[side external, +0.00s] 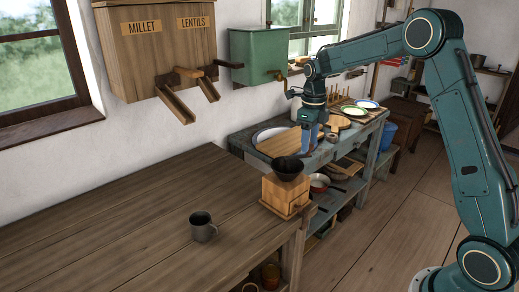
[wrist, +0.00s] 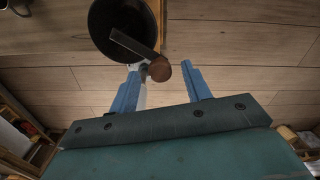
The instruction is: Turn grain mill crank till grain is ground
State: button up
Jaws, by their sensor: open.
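The grain mill (side external: 284,193) is a light wooden box with a dark hopper (side external: 287,168) on top, at the right end of the long wooden table. In the wrist view the hopper (wrist: 105,25) is a black bowl, with a dark flat crank arm (wrist: 132,43) reaching over it to a round brown knob (wrist: 160,68). My gripper (side external: 309,149) is open, just above and behind the hopper. In the wrist view the knob appears between its blue fingertips (wrist: 161,69), with a gap on either side. The crank is not clear in the side view. Any grain inside the hopper cannot be seen.
The millet and lentils dispenser (side external: 150,60) and a green box (side external: 257,55) hang on the wall. A workbench (side external: 240,142) with a board and plates stands behind. The table's left is clear.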

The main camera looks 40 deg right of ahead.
notch_tip(320, 180, up, 13)
jog(key=shift+r, duration=0.15)
dwell(0.4)
jog(key=shift+s, duration=0.1)
jog(key=s+a+r+n+t, duration=0.1)
jog(key=s+a+r+n, duration=0.1)
jog(key=s+a+n, duration=0.45)
jog(key=s+a+r+n+t, duration=0.2)
jog(key=s+a+r+n, duration=0.15)
jog(key=s+n, duration=0.55)
jog(key=s+a+f+n+t, duration=0.1)
jog(key=s+a+f+n, duration=0.1)
jog(key=s+f+n, duration=0.2)
jog(key=s+a+f+n+t, duration=0.1)
jog(key=s+a+f+n, duration=0.2)
jog(key=s+n, duration=0.7)
jog(key=f+n, duration=0.1)
jog(key=n, duration=0.3)
jog(key=shift+s+t, duration=0.25)
jog(key=shift+t, duration=0.05)
